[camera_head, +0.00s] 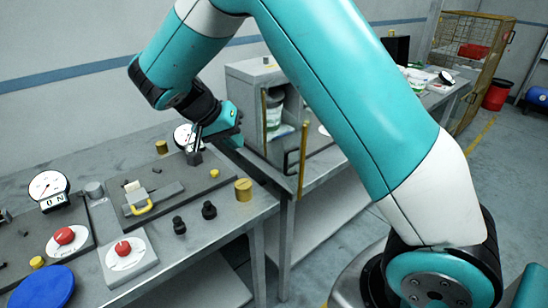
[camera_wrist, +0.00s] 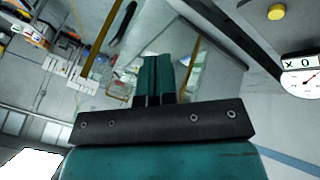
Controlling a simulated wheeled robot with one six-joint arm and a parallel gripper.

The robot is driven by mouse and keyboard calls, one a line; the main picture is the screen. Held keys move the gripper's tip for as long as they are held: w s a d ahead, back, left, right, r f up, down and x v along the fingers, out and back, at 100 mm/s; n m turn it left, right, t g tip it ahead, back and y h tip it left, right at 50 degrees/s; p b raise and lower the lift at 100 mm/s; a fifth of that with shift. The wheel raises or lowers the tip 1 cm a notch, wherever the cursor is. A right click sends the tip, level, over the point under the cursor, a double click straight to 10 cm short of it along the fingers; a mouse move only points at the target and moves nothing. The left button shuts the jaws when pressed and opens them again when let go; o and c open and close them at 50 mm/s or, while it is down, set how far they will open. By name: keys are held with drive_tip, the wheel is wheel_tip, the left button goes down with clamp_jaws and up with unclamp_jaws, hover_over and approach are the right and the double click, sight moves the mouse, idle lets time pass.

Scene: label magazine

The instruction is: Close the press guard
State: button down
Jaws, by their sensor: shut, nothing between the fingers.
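The press guard appears to be the grey cabinet's door panel, standing swung out with a yellow upright edge bar (camera_head: 302,160). The grey cabinet (camera_head: 258,72) is open at the front, with containers (camera_head: 274,112) visible inside. My gripper (camera_head: 236,141) is at the cabinet's left side, over the bench edge, apart from the yellow bar as far as I can see. In the wrist view my gripper's teal fingers (camera_wrist: 156,62) are together and empty, pointing toward the cabinet area. A yellow bar (camera_wrist: 106,42) shows beyond them to the left. My arm hides part of the cabinet's right side.
The left bench holds a plate with a yellow handle (camera_head: 152,204), a red button (camera_head: 124,248), a gauge (camera_head: 47,186), black knobs (camera_head: 209,210) and a brass cylinder (camera_head: 243,190). A wire cage (camera_head: 470,55) and red bin (camera_head: 496,95) stand at the back right.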

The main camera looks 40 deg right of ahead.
drive_tip(key=s+d+f+m+p, duration=0.1)
drive_tip(key=s+d+f+p, duration=0.2)
drive_tip(key=d+f+p, duration=0.2)
drive_tip(key=d+f, duration=0.3)
drive_tip(key=d, duration=0.1)
drive_tip(key=shift+s+d+f+h, duration=0.15)
drive_tip(key=shift+h, duration=0.15)
idle(0.3)
